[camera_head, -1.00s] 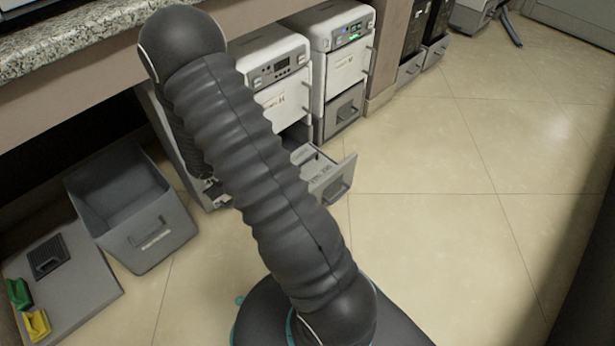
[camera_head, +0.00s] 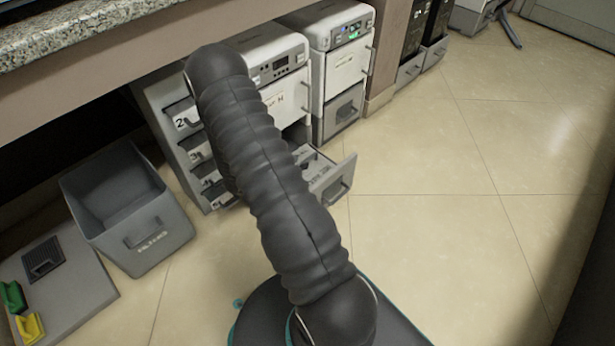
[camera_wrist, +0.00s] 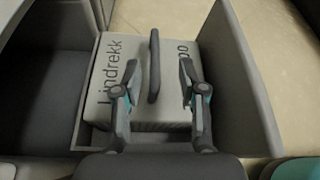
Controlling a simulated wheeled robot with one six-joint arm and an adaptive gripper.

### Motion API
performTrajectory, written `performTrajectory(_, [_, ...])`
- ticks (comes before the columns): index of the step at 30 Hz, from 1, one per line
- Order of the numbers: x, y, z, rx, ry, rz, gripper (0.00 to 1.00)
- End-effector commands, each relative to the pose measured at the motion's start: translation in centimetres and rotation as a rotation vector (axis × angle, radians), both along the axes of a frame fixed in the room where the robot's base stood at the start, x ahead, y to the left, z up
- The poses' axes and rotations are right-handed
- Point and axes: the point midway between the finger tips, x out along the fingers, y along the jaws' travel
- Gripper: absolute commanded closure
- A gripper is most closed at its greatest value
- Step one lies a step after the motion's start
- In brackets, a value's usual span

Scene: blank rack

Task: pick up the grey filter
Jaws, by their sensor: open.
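The grey filter (camera_wrist: 172,52) appears to be the pale grey block with dark lettering, "Lindrekk", and an upright dark handle (camera_wrist: 154,66). It sits in an open drawer (camera_wrist: 246,88) in the wrist view. My gripper (camera_wrist: 160,66) is open, with one finger on each side of the handle and a gap on both sides. The fingers hold nothing. In the head view, the open drawer (camera_head: 341,184) shows at the base of the white unit, but my arm hides my gripper and part of the drawer.
A grey bin (camera_head: 150,245) stands on the floor at left. Beside it a slab (camera_head: 75,280) bears a dark grille (camera_head: 43,258) and green and yellow pieces. A second white unit (camera_head: 345,70) stands behind. Floor (camera_head: 440,200) at right is clear.

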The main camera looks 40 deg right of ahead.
Motion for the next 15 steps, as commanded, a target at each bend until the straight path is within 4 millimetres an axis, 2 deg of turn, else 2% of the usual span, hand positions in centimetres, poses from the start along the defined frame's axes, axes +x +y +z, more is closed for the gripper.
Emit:
performTrajectory(8, [0.2, -1.5, -1.0, 0.001, 0.000, -0.002, 0.59])
performTrajectory(15, [0.5, -4.4, -2.4, 0.001, 0.000, -0.003, 0.59])
